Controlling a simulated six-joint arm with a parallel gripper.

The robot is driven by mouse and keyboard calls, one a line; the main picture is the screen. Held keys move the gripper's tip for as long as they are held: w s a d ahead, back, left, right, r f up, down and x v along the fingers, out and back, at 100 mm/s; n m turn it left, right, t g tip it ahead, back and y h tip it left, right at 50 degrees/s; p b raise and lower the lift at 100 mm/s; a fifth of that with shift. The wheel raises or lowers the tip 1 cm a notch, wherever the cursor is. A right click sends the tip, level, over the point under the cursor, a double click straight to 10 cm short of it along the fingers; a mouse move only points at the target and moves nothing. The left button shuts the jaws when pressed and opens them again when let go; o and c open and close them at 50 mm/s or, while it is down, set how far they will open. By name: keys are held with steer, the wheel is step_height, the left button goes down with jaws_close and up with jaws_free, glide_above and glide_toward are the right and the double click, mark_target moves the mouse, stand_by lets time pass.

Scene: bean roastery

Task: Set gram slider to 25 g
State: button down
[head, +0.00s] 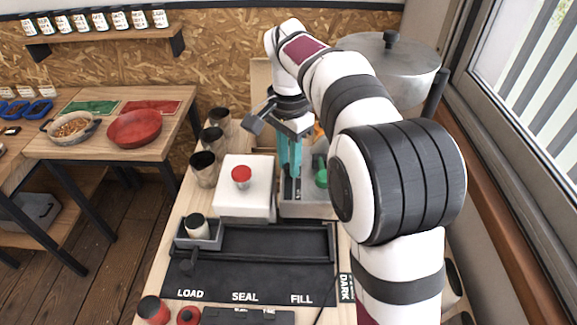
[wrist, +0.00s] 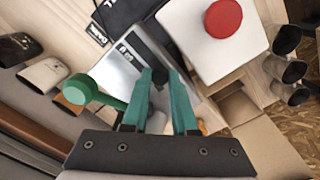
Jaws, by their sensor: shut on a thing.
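The gram slider shows as a small dark knob (wrist: 159,76) between my fingertips in the wrist view. Its dark track panel (wrist: 150,48) runs on past it on a grey box (head: 308,209). My gripper (head: 291,190) has teal fingers and points down over this box in the head view. In the wrist view my gripper (wrist: 160,82) is shut on the knob. The fingers hide most of the knob in the head view, and I cannot read the gram marks or the setting.
A green ball-ended lever (head: 321,178) stands right beside my gripper. A white box with a red button (head: 241,177) is close on the left, with several dark cups (head: 203,168) beyond it. A black tray (head: 260,255) lies in front; a metal drum (head: 390,68) stands behind.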

steer(key=shift+w+r, duration=0.1)
steer(key=shift+w, duration=0.2)
steer(key=c, duration=0.7)
jaws_free()
step_height(320, 180, up, 12)
steer(key=shift+s, duration=0.1)
